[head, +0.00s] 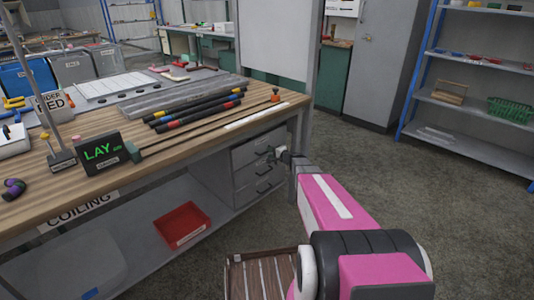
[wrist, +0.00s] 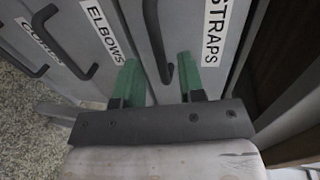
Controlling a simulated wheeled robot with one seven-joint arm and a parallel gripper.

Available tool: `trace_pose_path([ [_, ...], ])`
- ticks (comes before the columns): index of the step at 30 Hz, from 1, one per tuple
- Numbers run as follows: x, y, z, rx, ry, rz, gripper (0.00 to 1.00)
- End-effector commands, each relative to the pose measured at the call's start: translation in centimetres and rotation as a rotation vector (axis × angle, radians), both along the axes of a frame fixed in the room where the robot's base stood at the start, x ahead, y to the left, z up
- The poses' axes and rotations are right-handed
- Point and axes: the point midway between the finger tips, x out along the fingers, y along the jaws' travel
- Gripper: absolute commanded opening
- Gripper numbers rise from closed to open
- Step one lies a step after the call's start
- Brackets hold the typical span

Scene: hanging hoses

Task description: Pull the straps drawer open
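The straps drawer (wrist: 192,45) is the rightmost of three grey drawer fronts in the wrist view, with a white STRAPS label. Its dark bar handle (wrist: 153,35) lies left of that label. My gripper (wrist: 158,72) is open, with one green finger on each side of the handle's near end. Gaps show beside the handle, so it is not clamped. In the head view the top drawer (head: 250,150) of the unit under the workbench looks shut. My pink arm reaches to its right end, and the fingers are not clearly visible there.
The ELBOWS drawer (wrist: 90,50) and another labelled drawer sit to its left in the wrist view. The wooden workbench (head: 210,135) overhangs the drawers, with hoses on top. A slatted wooden crate (head: 262,275) is low in front. Open floor lies to the right.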

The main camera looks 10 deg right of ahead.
Motion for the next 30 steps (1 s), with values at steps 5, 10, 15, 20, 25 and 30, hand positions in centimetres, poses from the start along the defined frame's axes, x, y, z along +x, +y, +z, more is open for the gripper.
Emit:
trace_pose_path([
  [5, 2.0, 1.3, -0.5, -0.001, 0.000, 0.001, 0.36],
  [10, 2.6, 1.9, -0.7, -0.001, 0.000, 0.000, 0.36],
  [15, 2.6, 2.0, -0.7, -0.001, 0.000, 0.001, 0.36],
  [20, 2.6, 2.0, -0.7, -0.001, 0.000, 0.001, 0.23],
  [25, 2.6, 1.9, -0.7, -0.001, 0.000, 0.001, 0.00],
  [30, 2.4, 1.8, -0.7, -0.001, 0.000, 0.001, 0.00],
])
